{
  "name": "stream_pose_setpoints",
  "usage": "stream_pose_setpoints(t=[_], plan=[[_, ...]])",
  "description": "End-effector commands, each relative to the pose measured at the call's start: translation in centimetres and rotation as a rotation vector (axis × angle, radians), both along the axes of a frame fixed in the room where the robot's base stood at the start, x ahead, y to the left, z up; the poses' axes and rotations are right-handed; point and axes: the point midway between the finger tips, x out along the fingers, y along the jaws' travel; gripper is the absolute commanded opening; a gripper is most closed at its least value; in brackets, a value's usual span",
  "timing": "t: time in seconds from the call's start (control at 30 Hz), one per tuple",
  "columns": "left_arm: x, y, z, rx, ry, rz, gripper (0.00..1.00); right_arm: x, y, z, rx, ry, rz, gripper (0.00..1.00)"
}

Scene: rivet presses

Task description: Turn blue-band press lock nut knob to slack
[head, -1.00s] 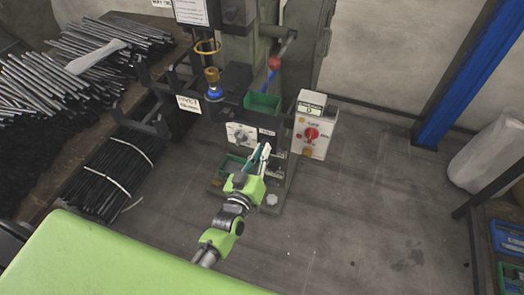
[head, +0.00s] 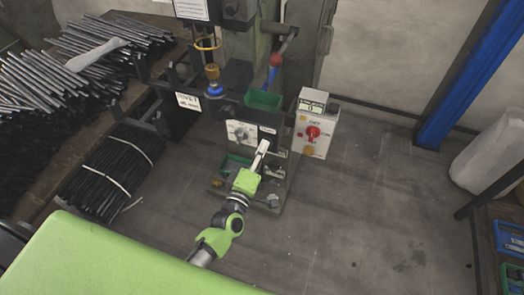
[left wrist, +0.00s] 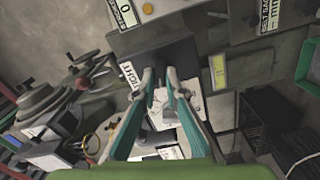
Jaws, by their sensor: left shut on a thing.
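The press with the blue band (head: 214,91) below its brass part stands in the middle of the head view. Its low front has a white dial plate (head: 240,134) and a small label (head: 267,130). My left gripper (head: 264,146) is shut at this front, just below the label. In the left wrist view, my left gripper's fingertips (left wrist: 158,78) are close together against the dark front, beside a label reading TIGHT (left wrist: 131,75). They hold the lock nut knob, which is mostly hidden between them. My right gripper is not in view.
A control box (head: 314,127) with a red knob stands right of the press. A green bin (head: 263,101) sits above the label, and another green tray (head: 235,162) is low behind my gripper. Bundled black rods (head: 110,170) lie at left.

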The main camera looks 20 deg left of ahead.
Motion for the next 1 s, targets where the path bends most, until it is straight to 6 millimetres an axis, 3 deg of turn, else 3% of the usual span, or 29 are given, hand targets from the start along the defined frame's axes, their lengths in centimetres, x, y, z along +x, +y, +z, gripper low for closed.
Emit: stream_pose_setpoints(t=[0.4, 0.97, 1.0], plan=[[-0.02, 0.05, -0.12, -0.192, 0.006, 0.001, 0.0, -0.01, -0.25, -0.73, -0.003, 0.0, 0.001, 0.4], [-0.03, 0.08, -0.13, -0.217, 0.008, 0.001, 0.0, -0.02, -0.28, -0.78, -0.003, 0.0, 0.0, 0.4], [-0.03, 0.08, -0.13, -0.217, 0.008, 0.001, 0.19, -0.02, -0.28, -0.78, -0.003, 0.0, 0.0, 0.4]])
